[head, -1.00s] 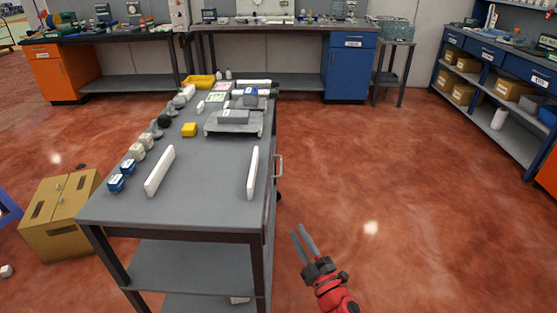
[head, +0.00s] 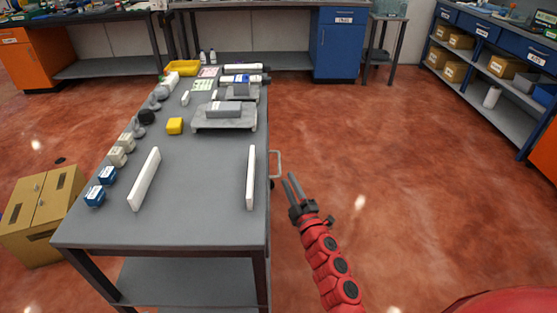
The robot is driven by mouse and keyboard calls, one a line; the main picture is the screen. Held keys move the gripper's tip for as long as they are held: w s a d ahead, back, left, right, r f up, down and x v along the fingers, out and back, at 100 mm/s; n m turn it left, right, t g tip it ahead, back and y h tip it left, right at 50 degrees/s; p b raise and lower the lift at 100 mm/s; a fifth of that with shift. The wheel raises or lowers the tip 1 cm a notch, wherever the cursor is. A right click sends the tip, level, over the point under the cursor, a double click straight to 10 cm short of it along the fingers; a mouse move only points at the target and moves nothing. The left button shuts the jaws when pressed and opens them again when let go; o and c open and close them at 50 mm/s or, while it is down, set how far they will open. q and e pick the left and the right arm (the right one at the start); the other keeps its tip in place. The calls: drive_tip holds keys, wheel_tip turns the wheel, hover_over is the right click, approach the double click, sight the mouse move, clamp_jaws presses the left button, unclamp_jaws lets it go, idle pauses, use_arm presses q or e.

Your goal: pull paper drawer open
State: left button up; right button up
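The drawer's pale D-shaped handle (head: 277,164) sticks out from the right side of the grey workbench (head: 205,215). The drawer front faces away to the right, so its face is mostly hidden, and it looks closed. My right gripper (head: 291,180) is just right of and nearer than the handle, its two grey fingers pointing up toward it with a gap between them. It is open and empty, and looks apart from the handle. My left gripper is not in view.
The red floor right of the bench is clear.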

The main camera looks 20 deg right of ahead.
sight(279, 159)
drive_tip(key=b+x, duration=0.1)
drive_tip(key=x, duration=0.7)
drive_tip(key=shift+w, duration=0.25)
drive_tip(key=shift+w+a+r, duration=0.1)
drive_tip(key=shift+w+r, duration=0.1)
drive_tip(key=shift+w, duration=0.15)
clamp_jaws()
drive_tip(key=shift+f, duration=0.15)
idle(0.6)
